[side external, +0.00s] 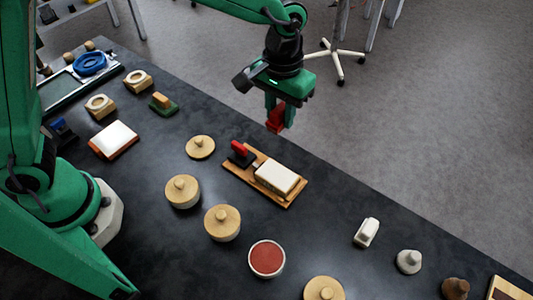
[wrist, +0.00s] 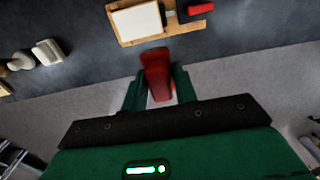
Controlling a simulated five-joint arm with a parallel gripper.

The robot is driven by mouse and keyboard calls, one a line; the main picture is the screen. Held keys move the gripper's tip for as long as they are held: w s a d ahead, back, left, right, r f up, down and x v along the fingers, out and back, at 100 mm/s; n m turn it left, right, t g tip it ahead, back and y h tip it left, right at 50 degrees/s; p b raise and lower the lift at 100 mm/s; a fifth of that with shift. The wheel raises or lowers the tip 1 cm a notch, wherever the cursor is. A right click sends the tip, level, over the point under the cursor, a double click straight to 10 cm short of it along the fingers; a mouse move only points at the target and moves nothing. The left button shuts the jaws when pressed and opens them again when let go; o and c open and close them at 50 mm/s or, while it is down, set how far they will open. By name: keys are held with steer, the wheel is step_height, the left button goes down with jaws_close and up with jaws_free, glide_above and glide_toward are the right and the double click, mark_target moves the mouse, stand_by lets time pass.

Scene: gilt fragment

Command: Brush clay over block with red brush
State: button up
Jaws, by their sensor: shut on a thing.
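My gripper (side external: 281,112) is shut on a red brush (side external: 275,118), held up in the air behind the block in the side view. In the wrist view the red brush (wrist: 156,70) sits between the green fingers; its bristles cannot be made out. The block (side external: 277,177), with a bare cream top, lies on a wooden board (side external: 284,203). The block (wrist: 136,20) and board (wrist: 124,43) also show at the top of the wrist view, apart from the brush. A bowl of reddish-brown clay (side external: 267,257) stands nearer the camera.
A red-handled black tool (side external: 241,153) is at the board's left end. Lidded round pots (side external: 182,190), (side external: 222,221) and a wooden lid (side external: 200,146) stand left of the board. A white piece (side external: 367,232) and grey knob (side external: 408,261) stand right. The table's far edge runs behind the board.

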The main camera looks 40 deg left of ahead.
glide_above(291, 180)
steer(key=d, duration=0.2)
steer(key=f, duration=0.2)
steer(key=shift+a+f, duration=0.2)
steer(key=shift+f, duration=1.75)
steer(key=shift+a+f, duration=0.15)
steer(key=shift+f, duration=1.75)
steer(key=shift+a+f, duration=0.15)
steer(key=shift+a, duration=0.55)
steer(key=shift+c, duration=0.3)
steer(key=shift+a, duration=3.9)
steer(key=shift+d, duration=4.65)
steer(key=shift+s, duration=0.45)
steer(key=shift+a, duration=4.6)
steer(key=shift+d, duration=4.65)
step_height(291, 180, up, 8)
